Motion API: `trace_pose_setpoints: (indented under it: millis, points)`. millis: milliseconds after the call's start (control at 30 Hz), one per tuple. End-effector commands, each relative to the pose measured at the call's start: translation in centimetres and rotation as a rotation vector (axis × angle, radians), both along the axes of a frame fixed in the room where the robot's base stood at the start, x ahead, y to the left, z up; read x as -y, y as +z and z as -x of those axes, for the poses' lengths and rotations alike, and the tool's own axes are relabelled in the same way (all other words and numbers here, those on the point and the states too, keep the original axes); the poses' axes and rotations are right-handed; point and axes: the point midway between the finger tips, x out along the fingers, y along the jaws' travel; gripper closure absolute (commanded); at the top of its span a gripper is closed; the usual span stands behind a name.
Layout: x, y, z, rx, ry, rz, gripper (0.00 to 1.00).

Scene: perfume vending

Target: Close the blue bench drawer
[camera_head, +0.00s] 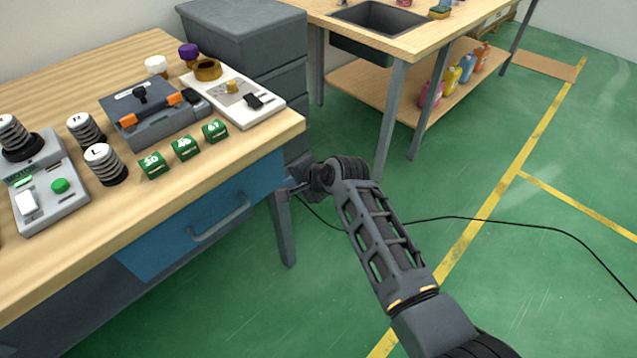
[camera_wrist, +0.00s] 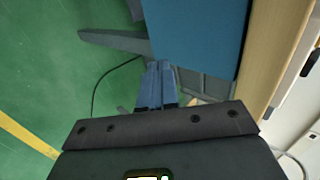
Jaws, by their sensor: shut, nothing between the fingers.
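The blue bench drawer (camera_head: 165,240) sits under the front edge of the wooden bench top, with a grey bar handle (camera_head: 220,218) on its front. Its face lies close under the bench edge in the head view, and no open interior shows. My gripper (camera_head: 284,190) is at the right end of the drawer front, by the bench leg. In the wrist view the two fingers of my gripper (camera_wrist: 160,70) are together and empty, beside the blue drawer surface (camera_wrist: 200,35). I cannot tell whether they touch it.
The bench top (camera_head: 240,140) holds a grey case (camera_head: 150,108), green number blocks (camera_head: 184,147), weights and a switch box (camera_head: 50,190). A grey cabinet (camera_head: 245,40) stands behind my gripper. A black cable (camera_head: 470,218) crosses the green floor, which is open at right.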

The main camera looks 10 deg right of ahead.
Motion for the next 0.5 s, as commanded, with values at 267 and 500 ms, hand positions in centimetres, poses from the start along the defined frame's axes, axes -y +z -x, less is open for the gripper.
trace_pose_setpoints:
  millis: [267, 500]
  points:
    - [1.9, 2.9, 2.8, -0.002, -0.001, 0.001, 1.0]
    - [3.2, 4.9, 4.7, -0.004, -0.001, 0.001, 1.0]
